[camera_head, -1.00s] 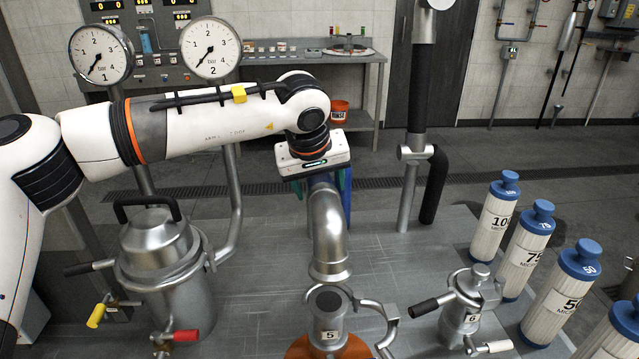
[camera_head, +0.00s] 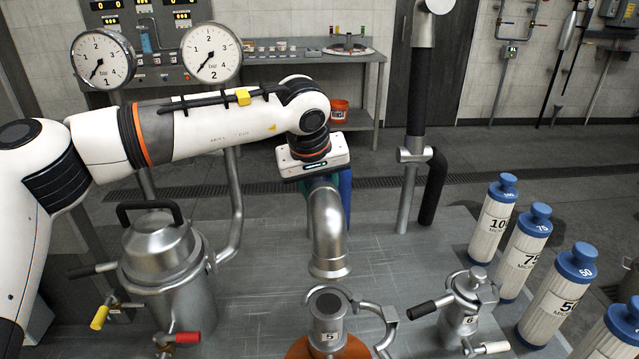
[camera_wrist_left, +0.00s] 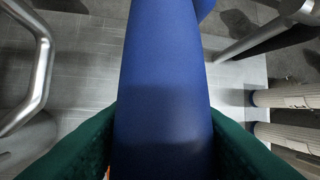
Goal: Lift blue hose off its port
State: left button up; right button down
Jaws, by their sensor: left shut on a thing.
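The blue hose (camera_wrist_left: 165,70) fills the middle of the left wrist view, between the green fingers of my left gripper (camera_wrist_left: 162,145). In the head view the hose is mostly hidden behind the gripper (camera_head: 325,188); a little blue shows beside the green fingers. The hose's bright metal elbow (camera_head: 328,228) hangs below and in front of the gripper, with its open end facing down. That end is above the port marked 5 (camera_head: 328,320), with a visible gap between them. My right gripper is not in view.
A swing clamp (camera_head: 388,320) stands open beside port 5. A port marked 6 (camera_head: 462,312) with black handle and several blue-capped filter cartridges (camera_head: 520,258) are at right. A lidded metal vessel (camera_head: 165,265) stands at left, and a black hose (camera_head: 432,185) hangs behind.

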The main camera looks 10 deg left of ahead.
pick_arm(q)
jog(key=w+r+g+p, duration=0.1)
jog(key=r+p, duration=0.1)
jog(key=p, duration=0.2)
jog(key=w+r+g+p, duration=0.1)
jog(key=r+g+p, duration=0.1)
jog(key=p, duration=0.3)
jog(key=w+r+g+h+p, duration=0.1)
jog(key=r+p, duration=0.2)
jog(key=p, duration=0.1)
jog(key=shift+w+a+r+g, duration=0.15)
jog(key=shift+a+r+g, duration=0.15)
jog(key=shift+r, duration=0.05)
jog(key=shift+w+p, duration=0.15)
jog(key=shift+p, duration=0.45)
